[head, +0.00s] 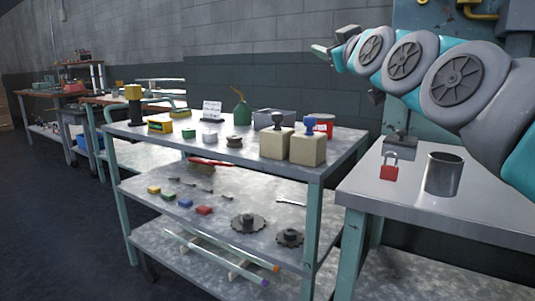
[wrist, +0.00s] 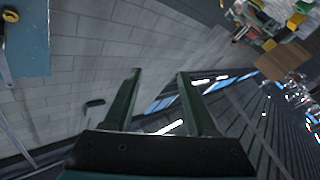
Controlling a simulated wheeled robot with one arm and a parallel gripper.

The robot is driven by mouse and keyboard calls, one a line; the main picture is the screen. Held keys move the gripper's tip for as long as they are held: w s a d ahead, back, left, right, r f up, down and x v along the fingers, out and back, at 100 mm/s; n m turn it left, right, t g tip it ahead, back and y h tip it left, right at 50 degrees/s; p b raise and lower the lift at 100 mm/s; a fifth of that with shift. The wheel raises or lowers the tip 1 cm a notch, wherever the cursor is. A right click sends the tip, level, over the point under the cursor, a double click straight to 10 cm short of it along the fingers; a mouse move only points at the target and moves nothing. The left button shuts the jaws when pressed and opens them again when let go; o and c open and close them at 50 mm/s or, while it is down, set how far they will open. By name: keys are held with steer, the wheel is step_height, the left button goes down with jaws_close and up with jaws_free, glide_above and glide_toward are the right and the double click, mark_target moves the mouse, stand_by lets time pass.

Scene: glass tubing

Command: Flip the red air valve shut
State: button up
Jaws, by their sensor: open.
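I cannot make out a red air valve in either view. A worn blue panel (head: 440,22) stands at the upper right of the head view, with a bent yellow pipe (head: 482,12); my arm hides part of it. A blue panel edge with a yellow-ended part (wrist: 7,14) also shows at the upper left of the wrist view. My gripper (head: 322,50) is raised in front of the grey block wall, left of the panel. In the wrist view its two fingers (wrist: 157,72) are spread apart with nothing between them.
The right metal bench (head: 435,207) holds a red padlock (head: 389,168) and a metal cup (head: 443,174) below my arm. The middle shelf cart (head: 150,138) carries beige blocks with black and blue knobs, a red can (head: 322,124) and a green bottle (head: 241,113). Dark floor is clear at left.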

steer(key=s+a+f+m+g, duration=0.15)
steer(key=s+f+g, duration=0.25)
steer(key=f, duration=0.8)
steer(key=s+a+f+g, duration=0.2)
steer(key=s+f+g, duration=0.15)
steer(key=f, duration=0.75)
steer(key=s+a+f+g, duration=0.1)
steer(key=s+f+g, duration=0.35)
steer(key=f, duration=0.75)
steer(key=s+d+f+m+g+h, duration=0.1)
steer(key=s+d+f+g, duration=0.1)
steer(key=s+f, duration=0.4)
steer(key=s+d+f+m+g+h, duration=0.1)
steer(key=s+f+g, duration=0.3)
steer(key=s, duration=0.9)
steer(key=s+d+f+m+g+h, duration=0.1)
steer(key=s+d+f+m+g, duration=0.2)
steer(key=s+f, duration=0.6)
steer(key=shift+s+d+f, duration=0.25)
steer(key=shift+s, duration=0.45)
steer(key=shift+m, duration=0.25)
